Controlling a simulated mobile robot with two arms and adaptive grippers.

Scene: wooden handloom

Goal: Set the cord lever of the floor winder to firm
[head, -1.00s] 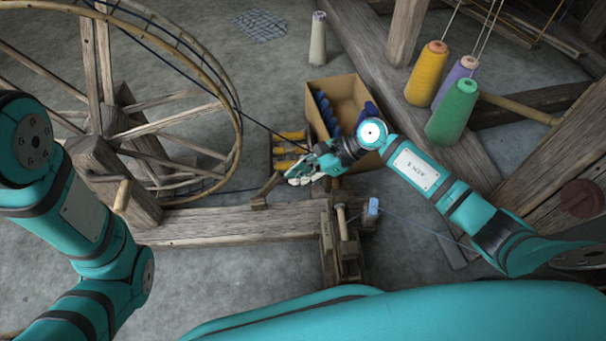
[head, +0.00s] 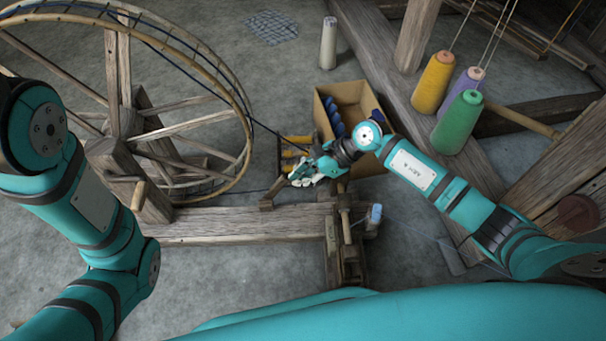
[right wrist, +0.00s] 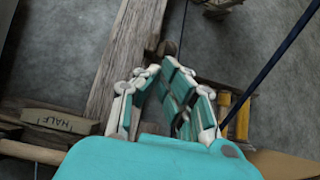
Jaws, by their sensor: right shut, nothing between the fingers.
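The floor winder is a wooden frame with a large spoked wheel (head: 185,128) and a long beam (head: 240,222). My right gripper (head: 300,176) is shut and empty above the beam, near its right end. In the right wrist view its fingers (right wrist: 158,68) meet at the tips close to a small dark wooden end piece; I cannot tell whether they touch it. A short slanted wooden bar (head: 272,195) lies just left of the gripper. I cannot tell which piece is the cord lever. My left gripper is out of view.
A cardboard box (head: 352,100) with blue pieces and a rack of yellow bobbins (head: 294,150) stand behind my right gripper. Yellow (head: 434,82), purple and green cones (head: 458,125) stand at right. A dark cord crosses above the bobbins. Grey floor is open at the back.

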